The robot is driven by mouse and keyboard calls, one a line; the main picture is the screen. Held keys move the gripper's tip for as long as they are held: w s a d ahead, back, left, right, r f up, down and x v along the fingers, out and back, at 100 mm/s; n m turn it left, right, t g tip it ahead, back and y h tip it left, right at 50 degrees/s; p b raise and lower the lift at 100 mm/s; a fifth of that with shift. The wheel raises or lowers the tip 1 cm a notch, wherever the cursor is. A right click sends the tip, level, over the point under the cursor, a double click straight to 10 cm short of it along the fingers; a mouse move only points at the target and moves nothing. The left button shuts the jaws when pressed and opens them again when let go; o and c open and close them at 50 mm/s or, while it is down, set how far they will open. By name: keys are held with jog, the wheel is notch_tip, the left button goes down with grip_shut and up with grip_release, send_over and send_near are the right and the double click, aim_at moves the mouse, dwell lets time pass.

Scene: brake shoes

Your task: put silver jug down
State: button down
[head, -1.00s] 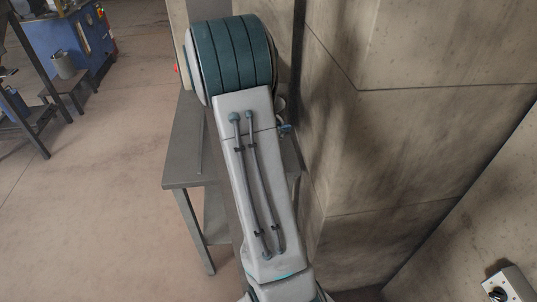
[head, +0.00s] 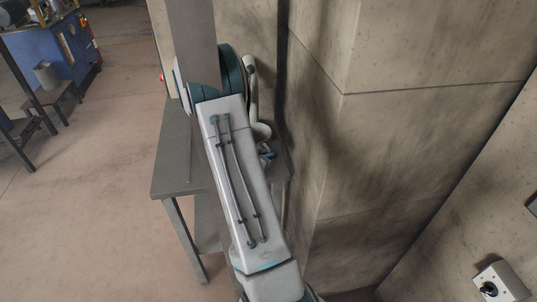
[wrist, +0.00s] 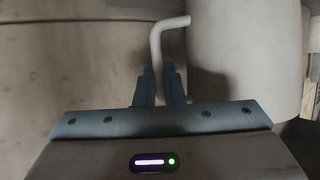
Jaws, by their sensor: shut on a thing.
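The silver jug (wrist: 245,45) fills the upper right of the wrist view as a large pale cylinder. Its bent handle (wrist: 158,40) sticks out to the left and runs down between the fingers. My gripper (wrist: 160,92) is shut on this handle, with the jug body just right of the fingers. In the head view my arm hides most of the area around the gripper.
A grey metal table (head: 172,165) stands beneath my arm, its left part bare. A concrete wall (head: 400,130) rises close on the right. A grey bucket (head: 47,76) on a small dark stand and a blue machine (head: 75,45) are at far left, with open floor between.

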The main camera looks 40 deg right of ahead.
jog(key=c, duration=1.5)
grip_release()
jog(key=w+a+r+n+t+y, duration=0.25)
jog(key=a+r+y, duration=0.2)
jog(key=a, duration=0.55)
jog(key=w+a+r+n+t+y, duration=0.2)
jog(key=a+r+n+t+y, duration=0.25)
jog(key=a, duration=0.55)
jog(key=w+a+r+n+t+y, duration=0.25)
jog(key=a+r, duration=0.35)
jog(key=a, duration=0.4)
jog(key=s+a+r+n+g+y, duration=0.1)
jog(key=s+a+n+g+y, duration=0.35)
jog(key=s, duration=0.55)
jog(key=s+n+g+h, duration=0.1)
jog(key=s, duration=0.3)
jog(key=s+d+n, duration=0.1)
jog(key=s, duration=0.3)
jog(key=s+n+g+h+b, duration=0.1)
jog(key=s, duration=0.3)
jog(key=shift+s+d+n+g+h, duration=0.3)
jog(key=shift+s+d, duration=0.05)
jog(key=shift+d, duration=0.05)
